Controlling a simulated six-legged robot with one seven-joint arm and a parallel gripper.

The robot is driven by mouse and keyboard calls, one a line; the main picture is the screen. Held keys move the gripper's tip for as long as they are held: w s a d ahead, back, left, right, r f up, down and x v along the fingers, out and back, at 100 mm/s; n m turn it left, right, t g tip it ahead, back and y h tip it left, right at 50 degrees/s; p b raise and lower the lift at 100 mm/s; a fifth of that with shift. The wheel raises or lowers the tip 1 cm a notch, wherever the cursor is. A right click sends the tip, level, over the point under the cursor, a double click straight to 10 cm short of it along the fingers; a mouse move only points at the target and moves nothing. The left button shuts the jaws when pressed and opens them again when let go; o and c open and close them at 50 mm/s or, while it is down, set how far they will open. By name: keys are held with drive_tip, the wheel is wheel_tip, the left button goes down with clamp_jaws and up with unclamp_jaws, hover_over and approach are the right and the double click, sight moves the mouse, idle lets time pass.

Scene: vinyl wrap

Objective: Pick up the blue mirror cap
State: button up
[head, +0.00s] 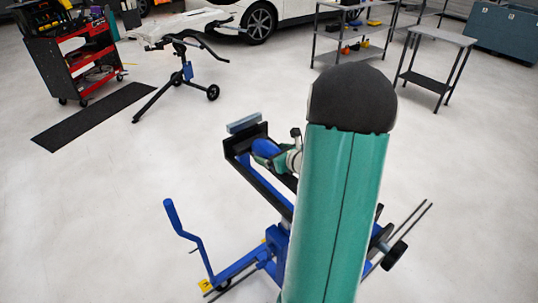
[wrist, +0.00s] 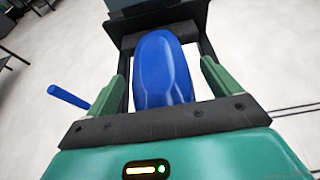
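The blue mirror cap (wrist: 163,85) is a glossy, rounded shell in the middle of the wrist view. In the head view part of the cap (head: 266,147) shows on the top of a blue and black stand (head: 247,165), and my arm hides part of the stand. My gripper (wrist: 165,64) is open, with one green finger on each side of the cap. A pale gap shows between the cap and each finger, so neither appears to touch it. In the head view my gripper (head: 272,158) is at the cap, partly hidden by my arm.
A red tool cart (head: 82,58), a black mat (head: 92,116), another wheeled stand (head: 188,72) and metal tables (head: 440,36) stand farther back. The floor between is clear.

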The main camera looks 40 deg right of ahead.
drive_tip(key=c, duration=1.1)
drive_tip(key=shift+o, duration=0.2)
drive_tip(key=shift+r, duration=0.15)
